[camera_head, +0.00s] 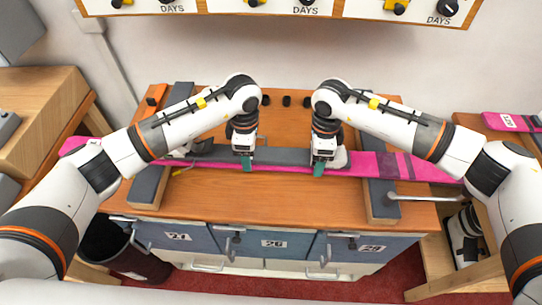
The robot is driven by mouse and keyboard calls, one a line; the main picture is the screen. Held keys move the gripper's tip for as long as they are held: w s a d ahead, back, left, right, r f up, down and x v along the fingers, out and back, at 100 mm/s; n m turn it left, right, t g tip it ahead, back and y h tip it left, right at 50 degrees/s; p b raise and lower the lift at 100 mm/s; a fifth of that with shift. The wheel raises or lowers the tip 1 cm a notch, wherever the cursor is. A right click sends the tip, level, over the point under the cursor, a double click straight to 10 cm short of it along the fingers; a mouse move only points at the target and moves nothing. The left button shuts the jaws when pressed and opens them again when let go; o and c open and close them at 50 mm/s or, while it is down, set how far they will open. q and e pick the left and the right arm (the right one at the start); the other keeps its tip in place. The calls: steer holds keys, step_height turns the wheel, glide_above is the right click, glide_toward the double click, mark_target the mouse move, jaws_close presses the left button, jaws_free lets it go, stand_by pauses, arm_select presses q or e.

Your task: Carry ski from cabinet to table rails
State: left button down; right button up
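The long ski (365,165), pink with dark grey and white parts, lies crosswise over the wooden bench top. It spans the two grey-padded rails, the left rail (146,187) and the right rail (381,206); I cannot tell whether it rests on them or hangs just above. My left gripper (247,162) is shut on the ski left of its middle, with a green finger at the near edge. My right gripper (319,168) is shut on it farther right, beside a white part. Both grippers' far fingers are hidden.
Numbered drawers (273,243) are below the bench top. Another pink ski (507,122) lies on the wooden stand at right. A wooden cabinet (40,118) stands at left, a dark bin (120,255) below. A metal bar (425,198) sticks out from the right rail.

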arm_select(q)
steer(key=shift+w+r, duration=0.1)
steer(key=shift+r, duration=0.1)
arm_select(e)
steer(key=shift+w+r, duration=0.1)
steer(key=shift+r, duration=0.1)
